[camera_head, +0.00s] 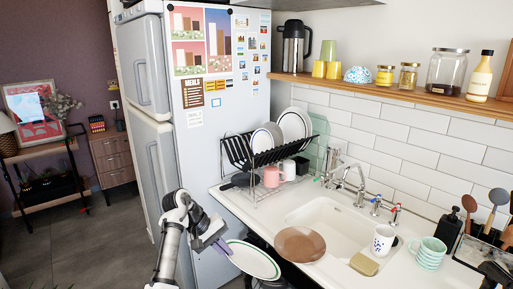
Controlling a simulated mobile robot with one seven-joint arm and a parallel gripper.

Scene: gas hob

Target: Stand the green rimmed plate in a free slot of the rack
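The green rimmed plate (253,261), white with a green edge, is in the air in front of the counter's front edge, tilted. My gripper (226,246) is at its left edge and appears shut on the rim; the fingertips are small and partly hidden. The black dish rack (262,158) stands on the counter near the fridge, above and to the right of my gripper. White plates (293,124) stand upright in its back part, with another plate (261,140) further left. Several slots toward the front look empty.
A pink mug (271,177) and a white mug (288,170) sit at the rack's lower level. A brown plate (300,244) lies by the sink (333,226). The fridge (195,120) stands close on the left. A faucet (355,182) rises behind the sink.

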